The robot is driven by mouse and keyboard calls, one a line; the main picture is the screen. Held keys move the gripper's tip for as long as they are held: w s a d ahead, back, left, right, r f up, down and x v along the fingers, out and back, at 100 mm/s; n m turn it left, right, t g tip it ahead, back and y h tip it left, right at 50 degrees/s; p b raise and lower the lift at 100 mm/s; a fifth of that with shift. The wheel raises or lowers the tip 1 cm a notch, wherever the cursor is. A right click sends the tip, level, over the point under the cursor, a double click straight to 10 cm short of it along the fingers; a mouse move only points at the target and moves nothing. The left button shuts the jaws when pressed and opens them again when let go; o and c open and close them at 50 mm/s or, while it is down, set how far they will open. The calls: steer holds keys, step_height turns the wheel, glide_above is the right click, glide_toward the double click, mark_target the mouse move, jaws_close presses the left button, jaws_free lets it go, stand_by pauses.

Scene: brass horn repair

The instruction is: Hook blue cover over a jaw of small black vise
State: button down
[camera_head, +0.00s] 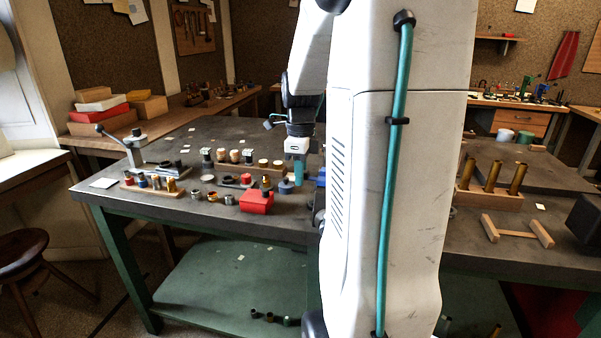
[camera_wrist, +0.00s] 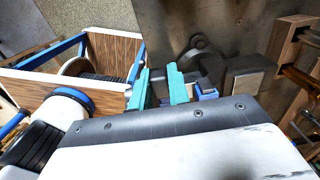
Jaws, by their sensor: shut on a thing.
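My gripper (camera_head: 299,172) has teal fingers and is low over the workbench, just left of my arm in the head view. In the wrist view my gripper (camera_wrist: 160,88) is shut on the blue cover (camera_wrist: 207,93). Only small blue parts of the cover show, beside and below the right finger; the rest is hidden. The small black vise (camera_wrist: 203,60) appears to be the dark shape with a rounded part just beyond the fingers. Whether the cover touches a jaw, I cannot tell. In the head view my arm hides that area.
The workbench (camera_head: 215,214) holds a red box (camera_head: 257,201), wooden racks and several small cylinders left of my gripper. A wooden stand with brass tubes (camera_head: 492,174) is on the right. A wooden box with blue edges (camera_wrist: 65,87) is left in the wrist view.

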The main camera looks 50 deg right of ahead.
stand_by(0.4)
steer(key=c, duration=1.3)
jaws_free()
steer(key=shift+o, duration=0.2)
step_height(320, 180, up, 8)
steer(key=shift+f, duration=0.1)
